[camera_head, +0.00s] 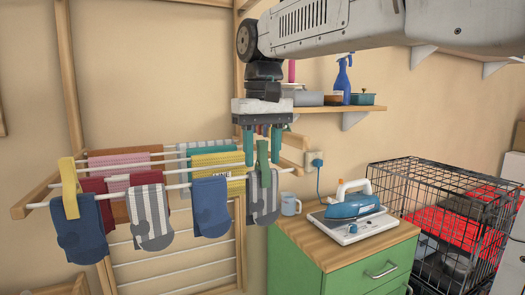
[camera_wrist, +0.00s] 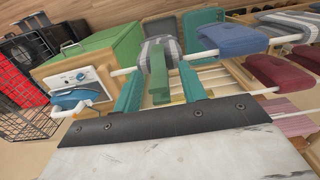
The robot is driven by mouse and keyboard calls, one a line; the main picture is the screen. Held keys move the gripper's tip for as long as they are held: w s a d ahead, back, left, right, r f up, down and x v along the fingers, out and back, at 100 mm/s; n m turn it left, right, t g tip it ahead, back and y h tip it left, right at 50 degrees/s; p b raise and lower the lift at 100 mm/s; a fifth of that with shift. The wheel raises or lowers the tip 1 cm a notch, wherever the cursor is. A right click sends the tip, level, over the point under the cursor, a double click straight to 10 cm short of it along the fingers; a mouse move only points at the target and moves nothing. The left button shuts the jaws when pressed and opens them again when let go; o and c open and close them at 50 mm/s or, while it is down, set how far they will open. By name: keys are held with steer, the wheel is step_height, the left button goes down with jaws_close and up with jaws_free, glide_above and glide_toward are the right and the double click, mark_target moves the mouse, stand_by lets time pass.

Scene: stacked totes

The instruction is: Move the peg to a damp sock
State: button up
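A green peg (camera_head: 262,158) stands upright on the front rod, over a dark grey striped sock (camera_head: 264,200) at the right end. My gripper (camera_head: 262,160) points down above that spot. Its teal fingers are open, one on each side of the green peg, with gaps visible. The wrist view also shows the green peg (camera_wrist: 160,75) between the fingers (camera_wrist: 160,98). A yellow peg (camera_head: 69,187) sits on a blue sock (camera_head: 80,230) at the left end. A grey-and-white striped sock (camera_head: 151,212) and another blue sock (camera_head: 210,205) hang between, without pegs. I cannot tell which socks are damp.
The wooden drying rack (camera_head: 40,197) holds several towels on its rear rods. A black wire crate (camera_head: 440,210) is further right. A shelf (camera_head: 345,108) with bottles hangs behind.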

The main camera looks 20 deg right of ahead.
step_height(320, 180, up, 8)
steer(key=shift+f, duration=0.1)
steer(key=s+d+f, duration=0.1)
steer(key=s+f, duration=1)
steer(key=f, duration=0.2)
steer(key=s+d+f+t, duration=0.1)
steer(key=s+d+f, duration=0.1)
steer(key=s+f, duration=0.9)
step_height(320, 180, down, 3)
steer(key=shift+f, duration=0.15)
